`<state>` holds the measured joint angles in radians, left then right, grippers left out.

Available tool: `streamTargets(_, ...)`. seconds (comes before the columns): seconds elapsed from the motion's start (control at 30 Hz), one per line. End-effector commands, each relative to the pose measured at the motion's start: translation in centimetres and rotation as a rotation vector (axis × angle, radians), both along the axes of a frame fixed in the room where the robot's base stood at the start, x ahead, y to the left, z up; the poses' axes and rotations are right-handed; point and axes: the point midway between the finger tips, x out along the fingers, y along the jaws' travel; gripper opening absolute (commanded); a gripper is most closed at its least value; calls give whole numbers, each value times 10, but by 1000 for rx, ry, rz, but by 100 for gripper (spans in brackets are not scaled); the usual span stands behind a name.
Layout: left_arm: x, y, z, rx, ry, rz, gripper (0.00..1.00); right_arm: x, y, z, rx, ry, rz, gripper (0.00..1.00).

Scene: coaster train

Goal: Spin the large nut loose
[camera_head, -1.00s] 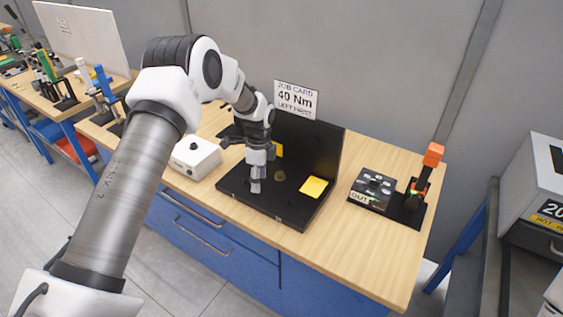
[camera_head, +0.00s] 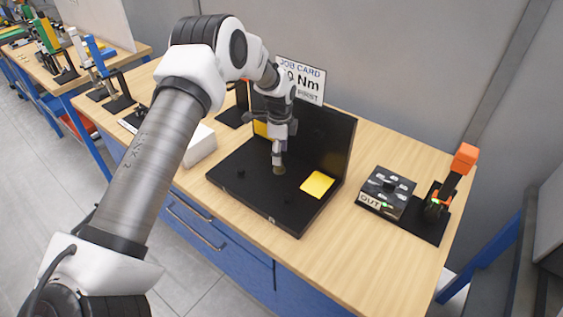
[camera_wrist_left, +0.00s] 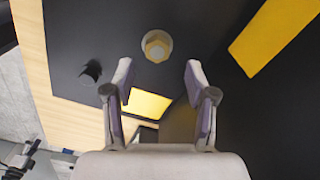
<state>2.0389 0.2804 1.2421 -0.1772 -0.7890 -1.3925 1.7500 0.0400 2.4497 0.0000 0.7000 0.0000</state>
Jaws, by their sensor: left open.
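A brass-coloured nut (camera_head: 279,171) sits on the black board (camera_head: 225,181). In the left wrist view, the nut (camera_wrist_left: 157,45) looks hexagonal inside a round pale rim, a little beyond my fingertips and roughly centred between them. My left gripper (camera_head: 278,157) points down at the nut in the head view, its tips partly overlapping it. In the left wrist view, my left gripper (camera_wrist_left: 160,75) is open, with nothing between its fingers. I cannot tell whether the tips touch the nut. My right gripper is not in view.
A black upright panel (camera_head: 335,145) and the job card (camera_head: 310,83) stand behind. An OUT box (camera_head: 388,192) and orange-topped tool (camera_head: 464,160) stand right. Clear wood lies between.

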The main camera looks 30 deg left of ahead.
Motion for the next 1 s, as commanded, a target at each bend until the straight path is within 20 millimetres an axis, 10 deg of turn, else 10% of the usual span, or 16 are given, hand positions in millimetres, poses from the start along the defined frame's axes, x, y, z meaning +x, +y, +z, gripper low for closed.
streamTargets(0.53,0,0,-49,0,-1,0,56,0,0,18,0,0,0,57)
streamTargets(0.7,0,0,-49,0,-1,0,0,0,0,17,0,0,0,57)
streamTargets(1.0,0,0,-49,0,-1,10,0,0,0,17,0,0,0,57)
